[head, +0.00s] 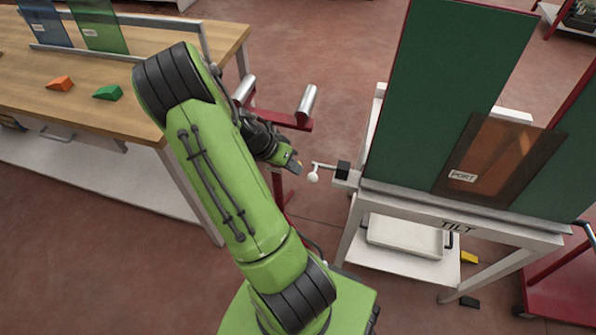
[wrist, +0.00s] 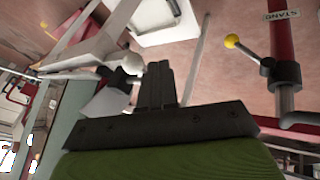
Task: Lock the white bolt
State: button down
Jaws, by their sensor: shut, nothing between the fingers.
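The white bolt shows as a white ball knob (head: 313,176) on a thin rod. The rod runs into a black block (head: 343,170) at the left corner of the white TILT stand (head: 400,200). My gripper (head: 299,166) is just left of the knob, with a small gap in the head view. In the wrist view my gripper's fingers (wrist: 158,68) are together and empty, and the white knob (wrist: 133,63) shows close beside their tips. Whether they touch the knob cannot be told.
A dark green panel (head: 440,90) and a brown PORT pane (head: 495,160) stand on the TILT stand. A wooden table (head: 50,95) with orange and green wedges is at left. A yellow-knobbed lever (wrist: 232,41) sits by a red STAND post in the wrist view.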

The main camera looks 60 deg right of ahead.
aim_at(313, 175)
jog(key=shift+s+f, duration=0.1)
jog(key=shift+s, duration=0.65)
jog(key=shift+s, duration=0.1)
jog(key=s, duration=0.1)
jog(key=s+b, duration=0.1)
jog(key=s, duration=0.2)
jog(key=shift+d, duration=0.25)
jog(key=shift+w, duration=0.1)
